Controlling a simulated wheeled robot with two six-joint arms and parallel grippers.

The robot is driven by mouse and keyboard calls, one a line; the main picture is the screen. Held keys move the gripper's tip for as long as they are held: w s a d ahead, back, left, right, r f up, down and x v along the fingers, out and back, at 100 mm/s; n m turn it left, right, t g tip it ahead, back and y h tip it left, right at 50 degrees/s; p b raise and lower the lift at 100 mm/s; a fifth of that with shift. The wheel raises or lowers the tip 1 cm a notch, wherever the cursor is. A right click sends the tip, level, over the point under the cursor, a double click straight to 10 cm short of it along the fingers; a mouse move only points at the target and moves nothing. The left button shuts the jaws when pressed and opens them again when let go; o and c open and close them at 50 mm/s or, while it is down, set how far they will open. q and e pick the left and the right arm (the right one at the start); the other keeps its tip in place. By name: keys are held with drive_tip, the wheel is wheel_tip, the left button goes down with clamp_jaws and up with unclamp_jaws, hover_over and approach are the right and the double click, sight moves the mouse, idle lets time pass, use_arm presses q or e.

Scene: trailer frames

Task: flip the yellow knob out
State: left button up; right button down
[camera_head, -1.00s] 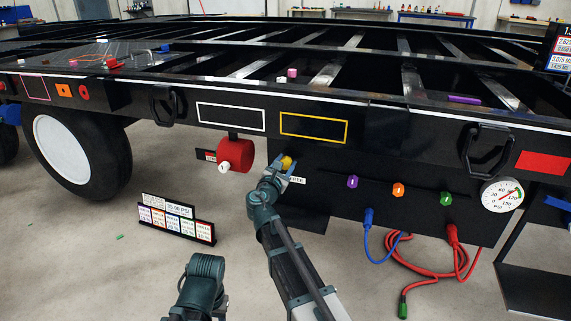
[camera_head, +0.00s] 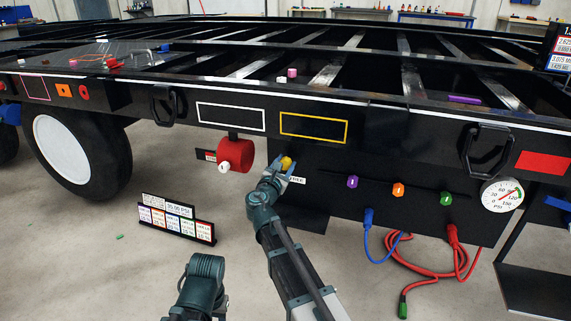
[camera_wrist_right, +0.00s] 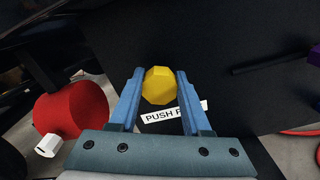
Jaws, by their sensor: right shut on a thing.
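The yellow knob (camera_head: 287,162) sits on the black panel under the trailer frame. In the right wrist view the yellow knob (camera_wrist_right: 159,86) is an octagonal face between two blue fingers, above a white label that reads "PUSH" with the rest partly covered. My right gripper (camera_head: 284,168) is shut on the knob, and its fingers (camera_wrist_right: 158,88) flank it on both sides. My left gripper is not in view; a dark arm part of mine shows at the bottom of the head view.
A red cylinder (camera_head: 236,156) with a white knob (camera_head: 224,168) hangs just left of the gripper. Purple (camera_head: 352,181), orange (camera_head: 398,189) and green (camera_head: 446,198) knobs line the panel to the right. Blue (camera_head: 368,240) and red (camera_head: 452,240) hoses hang below.

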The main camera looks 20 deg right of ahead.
drive_tip(key=shift+v, duration=1.1)
drive_tip(key=shift+c, duration=1.7)
unclamp_jaws()
